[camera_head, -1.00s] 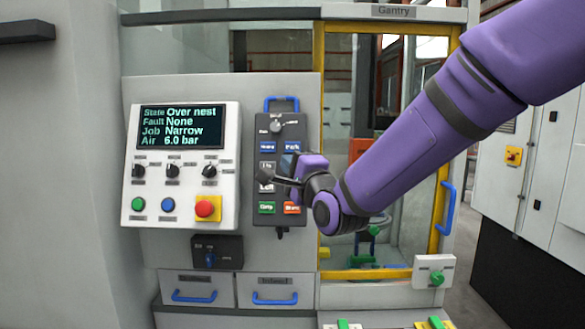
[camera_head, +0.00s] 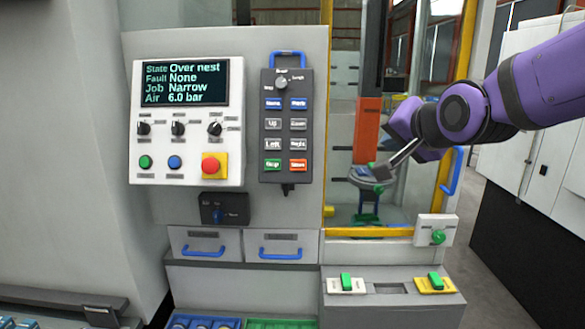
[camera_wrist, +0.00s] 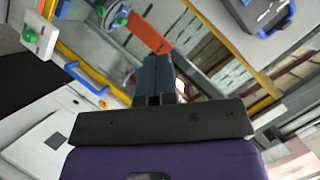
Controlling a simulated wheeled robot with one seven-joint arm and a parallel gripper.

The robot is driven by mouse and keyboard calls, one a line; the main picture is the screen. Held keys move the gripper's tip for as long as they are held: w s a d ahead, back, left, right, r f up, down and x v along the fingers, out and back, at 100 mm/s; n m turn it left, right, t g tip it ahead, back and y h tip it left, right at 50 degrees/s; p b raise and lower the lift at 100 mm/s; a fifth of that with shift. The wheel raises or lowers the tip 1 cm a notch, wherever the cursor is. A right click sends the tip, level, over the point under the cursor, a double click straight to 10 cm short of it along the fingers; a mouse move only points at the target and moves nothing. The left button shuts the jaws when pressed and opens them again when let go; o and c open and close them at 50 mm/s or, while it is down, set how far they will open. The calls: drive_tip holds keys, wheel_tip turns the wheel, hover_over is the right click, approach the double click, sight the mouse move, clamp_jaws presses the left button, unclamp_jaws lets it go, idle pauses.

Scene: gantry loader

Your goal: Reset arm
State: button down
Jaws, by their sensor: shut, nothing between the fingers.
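My gripper (camera_head: 387,170) is on the right in the head view, in front of the yellow-framed gantry window. Its fingers point left and down, and they are together and empty. In the wrist view my gripper (camera_wrist: 157,98) shows with its dark fingers side by side and nothing between them. The dark pendant (camera_head: 286,125) with its rows of buttons hangs on the grey panel to the left, apart from my gripper. The control panel screen (camera_head: 184,82) reads State Over nest, Fault None, Job Narrow, Air 6.0 bar.
A red button (camera_head: 211,166) sits on the white control panel. Two drawers with blue handles (camera_head: 281,254) are below. A blue door handle (camera_head: 452,172) and a green knob (camera_head: 438,237) are near my arm. A ledge (camera_head: 391,312) with two green switches juts out below the window.

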drive_tip(key=s+d+f+n+g+h, duration=0.1)
drive_tip(key=s+d+f+n+g, duration=0.1)
drive_tip(key=s+d, duration=0.2)
drive_tip(key=s+d+f+n+g+h, duration=0.1)
drive_tip(key=s+d+f+n+g, duration=0.1)
drive_tip(key=s, duration=0.9)
drive_tip(key=s+d+f+n+g+h, duration=0.1)
drive_tip(key=s+d+f+n+g, duration=0.1)
drive_tip(key=s+d, duration=0.4)
drive_tip(key=shift+s+g, duration=0.8)
drive_tip(key=shift+d, duration=0.1)
idle(2.2)
drive_tip(key=w+a+r+n+t+y, duration=0.1)
drive_tip(key=w+a+r+t, duration=0.25)
drive_tip(key=w+a, duration=0.45)
drive_tip(key=w+a+r+n+t+y, duration=0.15)
drive_tip(key=w+a+t, duration=0.25)
drive_tip(key=w, duration=0.8)
drive_tip(key=w+a+r+t+y, duration=0.2)
drive_tip(key=w+a+t+y, duration=0.1)
drive_tip(key=a, duration=0.5)
drive_tip(key=w+a+r+t+y, duration=0.2)
drive_tip(key=w+a+t+y, duration=0.1)
drive_tip(key=w+a, duration=0.3)
drive_tip(key=shift+a+r+t, duration=0.2)
drive_tip(key=shift+a+t, duration=0.35)
drive_tip(key=shift+a, duration=0.85)
